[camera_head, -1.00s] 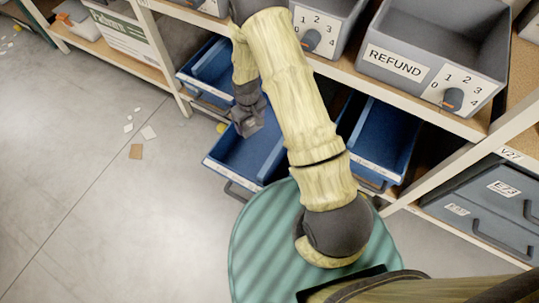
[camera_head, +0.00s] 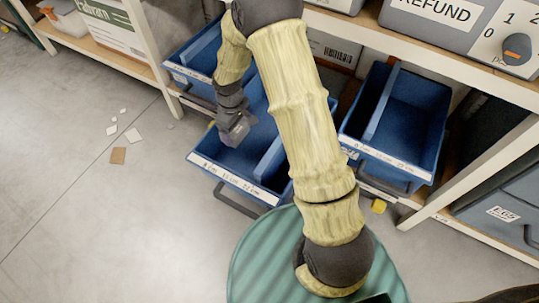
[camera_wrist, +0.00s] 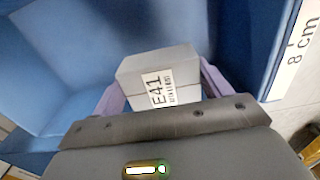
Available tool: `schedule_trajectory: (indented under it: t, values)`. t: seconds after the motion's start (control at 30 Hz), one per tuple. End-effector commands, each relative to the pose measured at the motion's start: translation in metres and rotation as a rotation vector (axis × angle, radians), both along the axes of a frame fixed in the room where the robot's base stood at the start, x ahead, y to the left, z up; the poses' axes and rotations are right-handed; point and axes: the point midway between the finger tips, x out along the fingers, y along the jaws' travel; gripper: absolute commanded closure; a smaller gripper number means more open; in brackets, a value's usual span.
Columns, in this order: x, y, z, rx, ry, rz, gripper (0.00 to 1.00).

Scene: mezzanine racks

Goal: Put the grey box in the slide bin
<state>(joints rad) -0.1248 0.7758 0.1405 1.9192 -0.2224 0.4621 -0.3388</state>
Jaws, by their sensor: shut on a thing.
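My gripper (camera_head: 234,136) is shut on the grey box (camera_wrist: 160,75), which carries a white label reading E41 in the wrist view. The box sits between the two purple-grey fingers. Below it is a blue slide bin (camera_head: 238,178), pulled out from the shelf, with a white measuring strip on its front edge and a divider inside. The wrist view shows its blue walls around the box and a strip reading 8 cm (camera_wrist: 297,50). The gripper is over the left part of this bin; I cannot tell how far the box is above its floor. My arm hides part of the bin.
Another blue bin (camera_head: 428,168) stands to the right, and one (camera_head: 178,72) to the left. A rack post (camera_head: 470,170) stands at the right. Paper scraps (camera_head: 118,155) lie on the open floor at left.

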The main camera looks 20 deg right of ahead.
Motion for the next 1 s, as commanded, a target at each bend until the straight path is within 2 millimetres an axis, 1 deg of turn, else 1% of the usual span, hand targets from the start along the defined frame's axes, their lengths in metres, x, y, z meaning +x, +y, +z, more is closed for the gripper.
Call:
schedule_trajectory:
  t: [0.03,0.33,0.5,0.57,0.83,0.9,1.0]
  values:
    - [0.001,0.001,-0.009,0.001,-0.003,0.01,0.51]
    - [0.0,0.003,-0.006,0.001,-0.001,0.026,0.51]
    - [0.0,0.003,-0.009,0.0,0.0,0.025,0.51]
    - [0.0,0.003,-0.014,0.001,0.001,0.025,0.51]
    - [0.0,0.003,-0.063,0.0,0.0,0.025,0.51]
    - [0.0,0.003,-0.069,0.0,0.0,0.024,0.51]
    - [0.0,0.003,-0.071,0.001,-0.001,0.024,0.51]
